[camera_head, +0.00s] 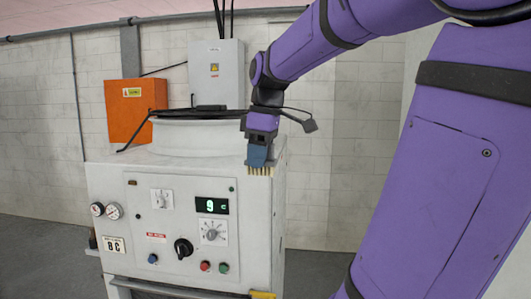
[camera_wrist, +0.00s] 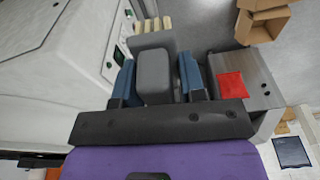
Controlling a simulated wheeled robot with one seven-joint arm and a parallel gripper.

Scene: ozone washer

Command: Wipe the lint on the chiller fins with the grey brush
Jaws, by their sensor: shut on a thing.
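My gripper (camera_head: 258,152) is shut on the grey brush, its blue fingers on either side of the handle. In the wrist view the grey brush (camera_wrist: 155,78) sits between the fingers, with its head and pale bristles (camera_wrist: 150,25) pointing away from my wrist. In the head view the tan bristles (camera_head: 260,170) hang downward in front of the upper right corner of the white machine (camera_head: 140,240). I cannot tell whether they touch it. I cannot make out the chiller fins or the lint in either view.
The machine front carries a green display (camera_head: 212,205), knobs and gauges. An orange box (camera_head: 130,105) and a grey wall box (camera_head: 216,72) are behind it. The wrist view shows a red square (camera_wrist: 232,85) on a grey surface and an open cardboard box (camera_wrist: 262,22).

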